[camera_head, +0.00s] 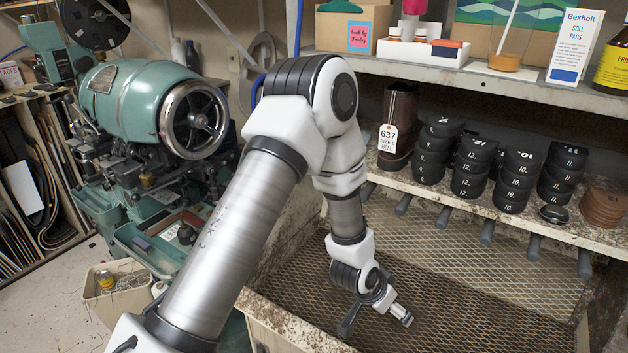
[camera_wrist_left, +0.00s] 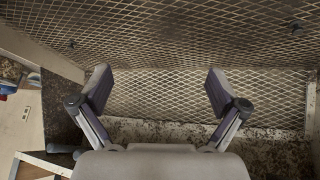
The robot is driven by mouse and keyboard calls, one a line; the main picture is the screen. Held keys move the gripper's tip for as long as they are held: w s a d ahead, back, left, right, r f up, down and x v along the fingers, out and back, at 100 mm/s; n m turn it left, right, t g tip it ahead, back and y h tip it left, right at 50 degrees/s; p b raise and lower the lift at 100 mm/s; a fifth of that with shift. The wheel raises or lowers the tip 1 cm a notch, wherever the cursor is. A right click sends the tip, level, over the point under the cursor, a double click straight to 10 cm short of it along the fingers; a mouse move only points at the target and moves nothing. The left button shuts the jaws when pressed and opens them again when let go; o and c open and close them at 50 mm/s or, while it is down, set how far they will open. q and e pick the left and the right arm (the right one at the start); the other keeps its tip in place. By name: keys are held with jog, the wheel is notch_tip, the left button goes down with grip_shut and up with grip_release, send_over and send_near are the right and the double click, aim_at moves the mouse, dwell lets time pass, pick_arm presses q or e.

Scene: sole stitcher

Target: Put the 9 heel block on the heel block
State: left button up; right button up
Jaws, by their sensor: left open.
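Several stacks of black heel blocks stand on the shelf at right: an unreadable stack (camera_head: 432,152), one marked 12 (camera_head: 471,166), one marked 10 (camera_head: 515,180) and one marked 11 (camera_head: 560,175). A single low black piece (camera_head: 554,213) lies near the shelf's front edge; I cannot read a number on it. I cannot tell which block is the 9. My left gripper (camera_head: 377,318) hangs below the shelf over the mesh, open and empty. In the left wrist view its two fingers (camera_wrist_left: 157,92) are spread with only mesh between them. My right gripper is out of view.
Dark pegs (camera_head: 487,232) stick out under the shelf edge. The mesh tray (camera_head: 480,290) below is empty. A green machine (camera_head: 140,105) stands left.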

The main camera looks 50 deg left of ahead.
pick_arm(q)
jog(key=s+d+f+g, duration=0.1)
jog(key=s+f+g, duration=0.1)
jog(key=s+f, duration=0.3)
jog(key=s+d+f+g, duration=0.1)
jog(key=s+f, duration=0.4)
jog(key=s, duration=0.8)
jog(key=s+d+f+g+y, duration=0.1)
jog(key=s+f+g, duration=0.2)
jog(key=s+f, duration=0.2)
jog(key=s, duration=0.3)
jog(key=shift+s+d+f+n, duration=0.15)
jog(key=shift+s+f+n, duration=0.15)
jog(key=shift+s, duration=0.1)
